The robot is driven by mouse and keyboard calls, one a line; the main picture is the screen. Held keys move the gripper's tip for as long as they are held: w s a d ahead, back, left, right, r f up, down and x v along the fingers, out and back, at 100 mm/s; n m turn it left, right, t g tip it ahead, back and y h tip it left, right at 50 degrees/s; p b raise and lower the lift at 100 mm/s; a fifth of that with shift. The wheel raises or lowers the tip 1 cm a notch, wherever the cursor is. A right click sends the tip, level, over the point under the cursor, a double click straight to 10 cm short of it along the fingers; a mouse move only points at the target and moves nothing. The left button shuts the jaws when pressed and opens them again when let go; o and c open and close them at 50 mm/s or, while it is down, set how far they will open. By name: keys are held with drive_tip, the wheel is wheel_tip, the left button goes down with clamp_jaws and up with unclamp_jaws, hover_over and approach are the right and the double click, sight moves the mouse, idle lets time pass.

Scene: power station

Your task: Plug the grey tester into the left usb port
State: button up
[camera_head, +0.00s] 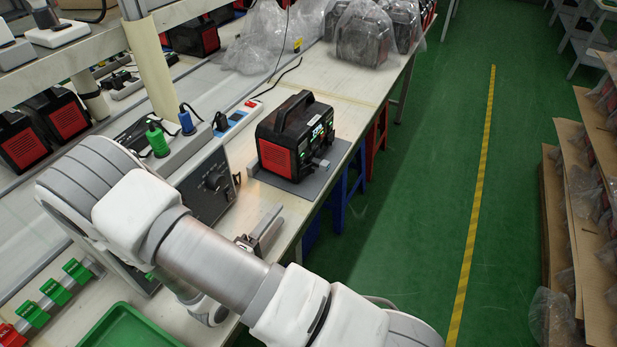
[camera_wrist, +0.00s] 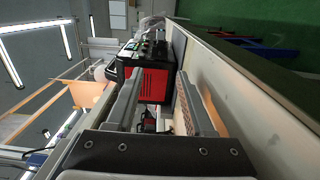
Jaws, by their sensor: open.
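The black and red power station (camera_head: 292,139) stands on a grey mat (camera_head: 308,187) near the bench's right edge, its lit front facing right. A small grey piece (camera_head: 320,164), which looks like the tester, is at the lower front of the station; I cannot tell whether it sits in a port. The left usb port cannot be made out. My gripper (camera_head: 267,224) is open, low over the bench, nearer than the station and apart from it. In the wrist view, the station (camera_wrist: 152,82) shows beyond my two spread fingers, and I see no tester between them.
A grey panel box with a knob (camera_head: 212,184) stands left of my gripper. A power strip (camera_head: 236,119) and green and blue plugs (camera_head: 157,140) are behind it. A green tray (camera_head: 128,328) is at the near left. Bagged units (camera_head: 362,36) stand farther along the bench.

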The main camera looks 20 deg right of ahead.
sight(313, 171)
drive_tip(key=x, duration=1.6)
drive_tip(key=shift+b, duration=0.3)
clamp_jaws()
